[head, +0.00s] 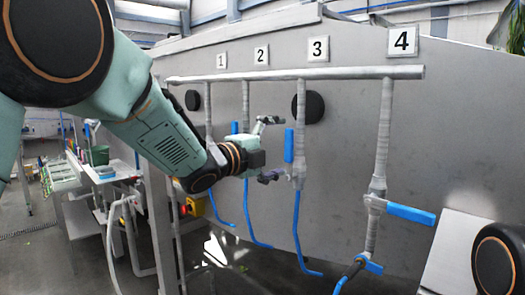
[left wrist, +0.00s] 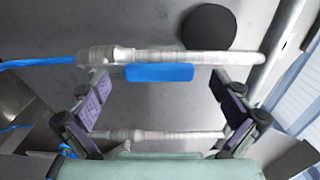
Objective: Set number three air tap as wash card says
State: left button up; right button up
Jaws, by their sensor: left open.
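The number three air tap (head: 299,172) is on the vertical pipe under the "3" sign (head: 318,49). Its blue handle (head: 288,145) points up along the pipe. My left gripper (head: 272,150) is open just left of this handle, its fingers spread above and below. In the left wrist view the blue handle (left wrist: 160,73) lies across the gap between the open fingers (left wrist: 165,88), with no visible contact. The pipe runs sideways there. I see no readable wash card. My right gripper is not in view.
Tap four's blue handle (head: 411,214) sticks out sideways to the right. Tap two's handle (head: 235,127) is upright, close to my left gripper. Blue hoses (head: 297,235) hang below the taps. A black disc (head: 312,106) is on the metal wall behind pipe three.

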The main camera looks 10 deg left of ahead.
pick_arm(q)
jog(key=v, duration=1)
jog(key=shift+s+a, duration=0.2)
jog(key=shift+s, duration=0.05)
jog(key=x, duration=1.2)
jog(key=shift+f, duration=0.1)
